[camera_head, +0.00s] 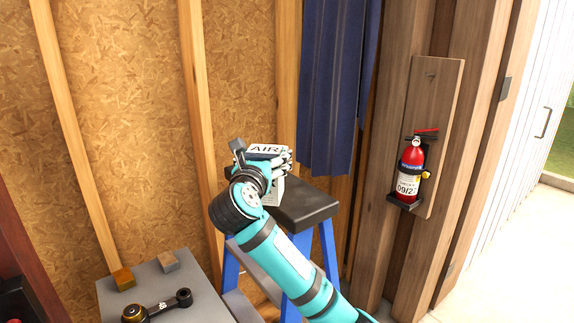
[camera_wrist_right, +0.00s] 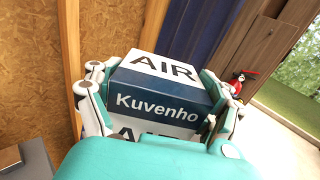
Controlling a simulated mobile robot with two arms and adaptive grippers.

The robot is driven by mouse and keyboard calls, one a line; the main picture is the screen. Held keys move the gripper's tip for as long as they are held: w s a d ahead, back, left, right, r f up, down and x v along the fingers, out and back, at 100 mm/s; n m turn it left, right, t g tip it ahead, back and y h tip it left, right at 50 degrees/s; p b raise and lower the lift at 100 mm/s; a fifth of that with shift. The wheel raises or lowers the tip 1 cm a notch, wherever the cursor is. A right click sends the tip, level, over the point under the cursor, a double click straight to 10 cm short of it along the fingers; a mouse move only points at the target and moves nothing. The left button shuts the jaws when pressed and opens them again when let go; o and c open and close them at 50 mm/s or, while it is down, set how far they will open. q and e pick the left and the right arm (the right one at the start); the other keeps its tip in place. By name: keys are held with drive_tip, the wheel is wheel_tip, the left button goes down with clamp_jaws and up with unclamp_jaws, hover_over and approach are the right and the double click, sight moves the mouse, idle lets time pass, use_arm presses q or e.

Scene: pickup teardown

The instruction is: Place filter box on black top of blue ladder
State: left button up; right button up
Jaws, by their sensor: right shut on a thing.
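The filter box (camera_head: 266,149) is white and dark blue with "AIR" printed on it. In the right wrist view the box (camera_wrist_right: 155,103) also shows "Kuvenho" and sits between both fingers. My right gripper (camera_head: 272,165) is shut on it. The blue ladder (camera_head: 329,248) has a black top (camera_head: 305,204). The box is at the left end of the black top in the head view; my gripper hides part of its lower side. I cannot tell whether the box touches the top. My left gripper is not in view.
A grey surface (camera_head: 203,287) at the lower left holds a black link arm (camera_head: 160,306) and two small blocks. A dark blue curtain (camera_head: 335,90) hangs behind the ladder. A red fire extinguisher (camera_head: 411,170) is mounted on the wooden post at the right.

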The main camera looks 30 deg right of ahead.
drive_tip(key=w+d+f+p, duration=0.1)
drive_tip(key=w+d+f, duration=0.1)
drive_tip(key=d, duration=0.3)
drive_tip(key=w+d+f+p, duration=0.2)
drive_tip(key=w+d, duration=0.1)
drive_tip(key=d, duration=0.3)
drive_tip(key=shift+d+f, duration=0.15)
drive_tip(key=shift+f, duration=0.15)
drive_tip(key=shift+f+p, duration=0.1)
drive_tip(key=shift+p, duration=0.2)
drive_tip(key=o, duration=1.5)
drive_tip(key=shift+s, duration=0.1)
drive_tip(key=b+v, duration=0.2)
drive_tip(key=v, duration=1)
